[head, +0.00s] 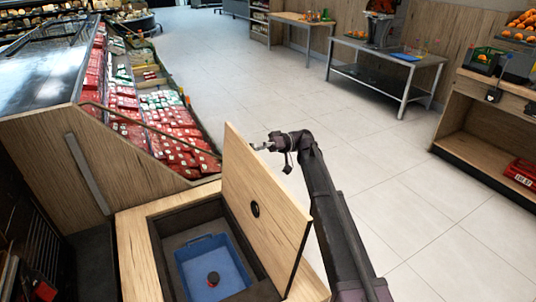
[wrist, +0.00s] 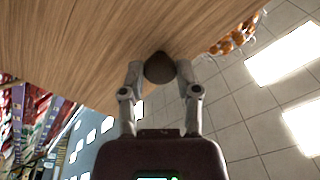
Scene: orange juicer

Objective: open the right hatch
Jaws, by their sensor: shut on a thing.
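The right hatch (head: 262,188) is a light wooden panel that stands raised and tilted beside an open compartment (head: 173,240). A dark round fitting (head: 255,209) shows on its face in the head view. My gripper (head: 262,147) is by the hatch's upper edge in the head view, where its hold is hard to see. In the wrist view my gripper (wrist: 160,70) has its fingers on both sides of a dark rounded knob (wrist: 160,68), against the wooden panel (wrist: 150,25). The gripper is shut on this knob.
A display case with red packages (head: 180,130) stands at the left. Tables stand at the back (head: 390,65). The tiled floor (head: 400,160) at the right is clear.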

